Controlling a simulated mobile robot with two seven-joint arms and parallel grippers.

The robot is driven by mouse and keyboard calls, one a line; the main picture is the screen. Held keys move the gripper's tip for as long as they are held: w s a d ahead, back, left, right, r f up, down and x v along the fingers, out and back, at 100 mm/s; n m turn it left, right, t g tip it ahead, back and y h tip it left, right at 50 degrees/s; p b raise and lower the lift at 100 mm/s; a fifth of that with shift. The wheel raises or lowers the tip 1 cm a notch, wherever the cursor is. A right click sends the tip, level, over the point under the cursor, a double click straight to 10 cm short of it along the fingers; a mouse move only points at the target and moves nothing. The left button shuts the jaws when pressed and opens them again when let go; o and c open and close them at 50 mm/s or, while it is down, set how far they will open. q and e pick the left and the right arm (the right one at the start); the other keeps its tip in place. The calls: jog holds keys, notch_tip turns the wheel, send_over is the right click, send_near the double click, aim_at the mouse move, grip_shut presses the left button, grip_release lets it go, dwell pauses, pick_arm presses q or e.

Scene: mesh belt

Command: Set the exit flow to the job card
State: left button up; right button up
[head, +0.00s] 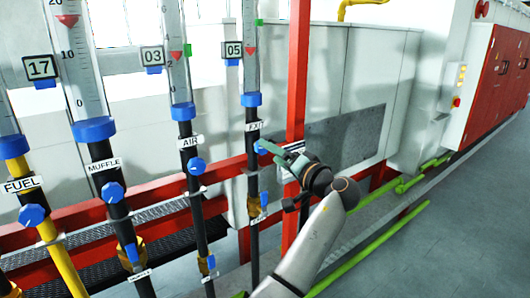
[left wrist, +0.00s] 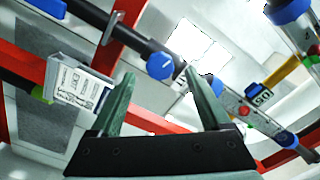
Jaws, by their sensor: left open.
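The exit flow meter (head: 250,72) is a clear tube with a red pointer (head: 251,50) well below a green marker (head: 259,22). Its plate (head: 232,50) reads 05. Below the EXIT label (head: 253,126) is a blue knob (head: 261,147). My left gripper (head: 279,153) is open at this knob, coming from the right. In the left wrist view the blue knob (left wrist: 160,66) lies just beyond the gap between the open fingers (left wrist: 158,85); contact cannot be told. A pale printed card (left wrist: 78,88) shows there, its text unreadable. My right gripper is out of view.
AIR (head: 180,75), MUFFLE (head: 82,70) and FUEL meters with blue knobs stand to the left. A red post (head: 298,70) rises beside my left gripper. Red rails cross behind the pipes. Green pipes (head: 370,248) run along the floor at right, with open floor beyond.

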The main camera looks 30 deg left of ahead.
pick_arm(q)
jog(key=b+v, duration=0.1)
jog(key=v, duration=0.6)
jog(key=shift+d, duration=0.25)
jog(key=shift+s, duration=0.1)
